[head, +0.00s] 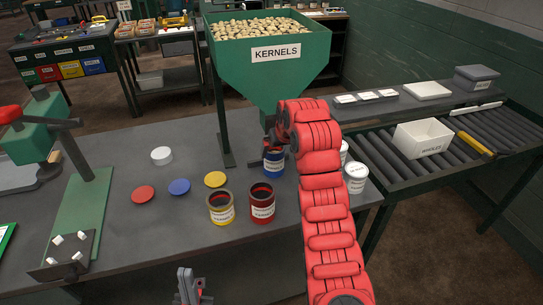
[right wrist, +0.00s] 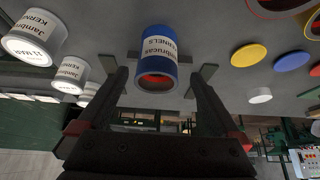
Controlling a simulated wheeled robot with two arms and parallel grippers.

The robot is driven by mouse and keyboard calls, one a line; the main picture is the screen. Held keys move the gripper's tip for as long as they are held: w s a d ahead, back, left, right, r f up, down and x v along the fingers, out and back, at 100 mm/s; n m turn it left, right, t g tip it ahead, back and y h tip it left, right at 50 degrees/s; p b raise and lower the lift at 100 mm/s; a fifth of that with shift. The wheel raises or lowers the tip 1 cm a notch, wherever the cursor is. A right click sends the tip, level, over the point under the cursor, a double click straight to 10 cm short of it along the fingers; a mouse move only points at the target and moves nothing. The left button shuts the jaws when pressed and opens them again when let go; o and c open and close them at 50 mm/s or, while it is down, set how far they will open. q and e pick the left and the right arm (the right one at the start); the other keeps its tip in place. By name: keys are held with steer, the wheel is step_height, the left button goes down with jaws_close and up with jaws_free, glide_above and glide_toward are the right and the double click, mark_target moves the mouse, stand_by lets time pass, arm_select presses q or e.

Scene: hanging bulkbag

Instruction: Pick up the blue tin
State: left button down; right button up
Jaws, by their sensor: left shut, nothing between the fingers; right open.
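The blue tin (head: 273,165) stands upright on the grey table below the hopper, partly hidden by my right arm in the head view. In the right wrist view the blue tin (right wrist: 157,50) appears upside down, with a white label and an open top. My right gripper (head: 267,150) is open at the tin, with one finger on each side of it in the right wrist view (right wrist: 160,75). I cannot tell whether the fingers touch it. My left gripper (head: 187,287) is shut and empty at the front, away from the tins.
A yellow tin (head: 221,208) and a red tin (head: 262,204) stand in front. Red (head: 143,194), blue (head: 179,187), yellow (head: 215,180) and white (head: 161,155) lids lie left. White tins (head: 355,177) stand right of my arm. The kernel hopper (head: 268,65) rises behind.

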mark_target(275, 159)
steer(key=p+x, duration=0.1)
steer(key=x, duration=0.5)
steer(key=shift+p, duration=0.3)
steer(key=shift+p+x, duration=0.7)
steer(key=shift+x, duration=1.35)
steer(key=shift+w+f, duration=0.3)
steer(key=shift+f, duration=0.25)
steer(key=c, duration=1.3)
steer(key=shift+s+d+r, duration=0.1)
steer(key=shift+s+r, duration=0.05)
steer(key=shift+r, duration=0.15)
